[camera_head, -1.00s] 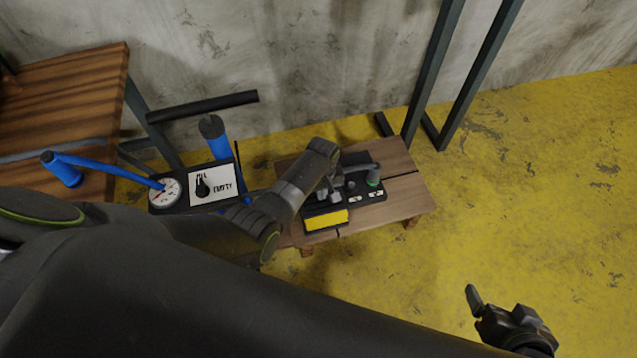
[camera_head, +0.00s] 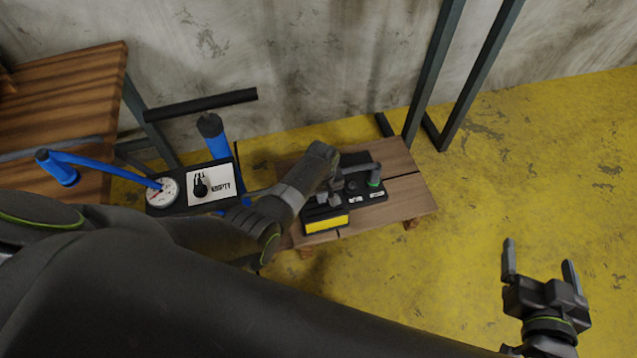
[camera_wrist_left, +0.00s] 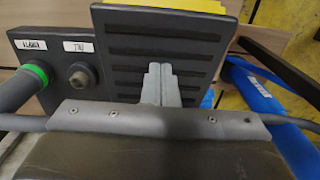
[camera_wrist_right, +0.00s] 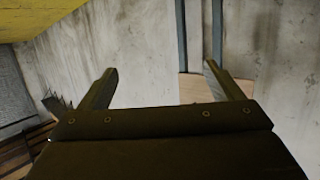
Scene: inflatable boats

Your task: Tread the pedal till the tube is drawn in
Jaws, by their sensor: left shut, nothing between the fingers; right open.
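The foot pedal, a dark ribbed plate with a yellow front edge (camera_head: 327,223), sits on the low wooden bench; its ribbed face (camera_wrist_left: 130,48) fills the middle of the left wrist view. My left gripper (camera_head: 332,192) is shut and empty over the pedal, its fingertips (camera_wrist_left: 159,66) against or just above the ribs; I cannot tell contact. Beside the pedal are a grey tube with a green collar (camera_wrist_left: 36,74) and a port with a dark bolt (camera_wrist_left: 80,75), each by a white label. My right gripper (camera_head: 541,262) is open and empty over the yellow floor.
At left are a blue pump (camera_head: 218,144) with a black handle, a dial gauge (camera_head: 163,192) and a FILL/EMPTY selector (camera_head: 201,188). Metal posts (camera_head: 480,75) stand behind. Floor at right (camera_head: 500,190) is clear.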

